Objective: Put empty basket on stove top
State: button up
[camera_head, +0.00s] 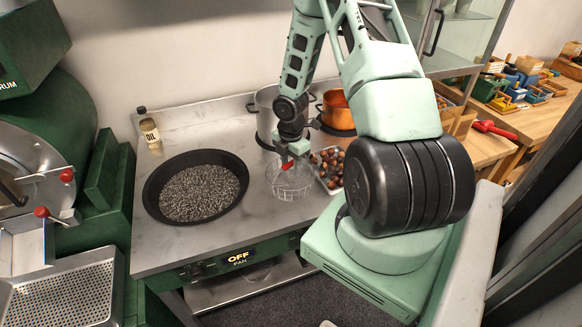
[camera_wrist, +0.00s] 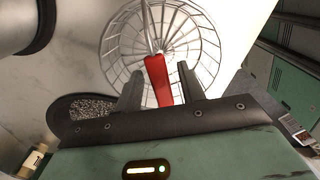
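The wire basket (camera_head: 291,182) is a round, empty mesh bowl on the grey counter top, right of the dark pan. Its red handle (camera_head: 288,164) rises toward my gripper (camera_head: 291,150). In the wrist view, the basket (camera_wrist: 190,30) lies ahead of my gripper (camera_wrist: 160,68), with the red handle (camera_wrist: 157,78) between the two fingers. The fingers stand apart, with narrow gaps beside the handle, so my gripper looks open around it. The stove top (camera_head: 170,249) has a front display reading "OFF" and "PAN".
The dark round pan (camera_head: 148,190) of grey grains is left of the basket. A tray of chestnuts (camera_head: 334,183) is close on its right. A steel pot (camera_head: 264,111) and a copper pot (camera_head: 338,112) stand behind. A labelled jar (camera_head: 150,132) is at the back left.

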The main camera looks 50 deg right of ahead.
notch_tip(320, 180, up, 10)
jog(key=shift+f, duration=0.1)
jog(key=s+a+r+m, duration=0.15)
jog(key=a+r, duration=0.35)
jog(key=a, duration=0.8)
jog(key=w+a+r+m, duration=0.15)
jog(key=a+r, duration=0.35)
jog(key=a, duration=0.7)
jog(key=s+a+r+m, duration=0.2)
jog(key=s+a, duration=0.6)
jog(key=s+a+r+m, duration=0.3)
jog(key=s+a, duration=0.5)
jog(key=s, duration=0.1)
jog(key=shift+s+y, duration=0.15)
jog(key=shift+y, duration=0.15)
notch_tip(320, 180, down, 6)
jog(key=b, duration=0.6)
jog(key=shift+f+b, duration=0.15)
jog(key=shift+b, duration=0.25)
